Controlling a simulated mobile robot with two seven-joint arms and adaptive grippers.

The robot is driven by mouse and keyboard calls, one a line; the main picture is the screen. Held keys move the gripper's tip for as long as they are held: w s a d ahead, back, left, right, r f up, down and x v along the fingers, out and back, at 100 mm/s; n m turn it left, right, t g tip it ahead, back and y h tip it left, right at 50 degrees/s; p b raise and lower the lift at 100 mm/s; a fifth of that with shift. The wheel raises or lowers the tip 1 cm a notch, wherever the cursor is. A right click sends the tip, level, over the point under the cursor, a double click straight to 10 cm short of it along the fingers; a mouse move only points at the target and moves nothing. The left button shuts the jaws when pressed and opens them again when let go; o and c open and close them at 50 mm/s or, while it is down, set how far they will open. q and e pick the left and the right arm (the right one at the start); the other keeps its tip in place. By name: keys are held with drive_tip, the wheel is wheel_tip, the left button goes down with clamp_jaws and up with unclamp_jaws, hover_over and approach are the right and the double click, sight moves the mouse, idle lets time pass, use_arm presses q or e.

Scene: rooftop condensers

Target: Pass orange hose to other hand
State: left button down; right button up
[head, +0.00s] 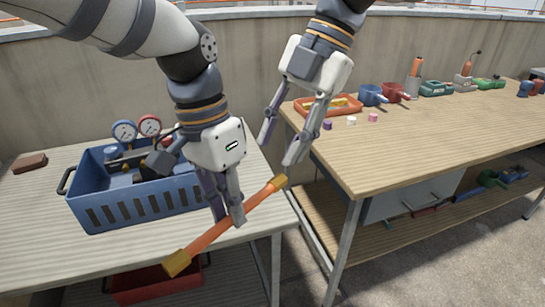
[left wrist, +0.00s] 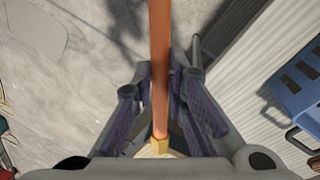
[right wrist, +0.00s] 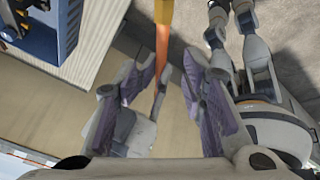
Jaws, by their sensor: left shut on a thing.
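The orange hose (head: 215,234) is a straight tube with a brass-coloured fitting at each end, slanting up to the right in the head view. My left gripper (head: 228,213) is shut on it around its middle, in front of the left table. The hose also runs between the fingers in the left wrist view (left wrist: 160,60). My right gripper (head: 284,148) is open and empty, its fingers pointing down near the hose's upper right end. In the right wrist view the hose (right wrist: 163,45) shows beyond the parted fingers, apparently not gripped.
A blue crate (head: 130,208) with gauges stands on the left table (head: 60,260). The right table (head: 430,135) carries an orange tray (head: 330,113), small blocks, cups and tools. A red bin (head: 155,285) is below the left table. A gap separates the tables.

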sight(257, 194)
drive_tip(key=x, duration=1)
drive_tip(key=shift+r, duration=0.1)
clamp_jaws()
use_arm(q)
drive_tip(key=c, duration=1.5)
unclamp_jaws()
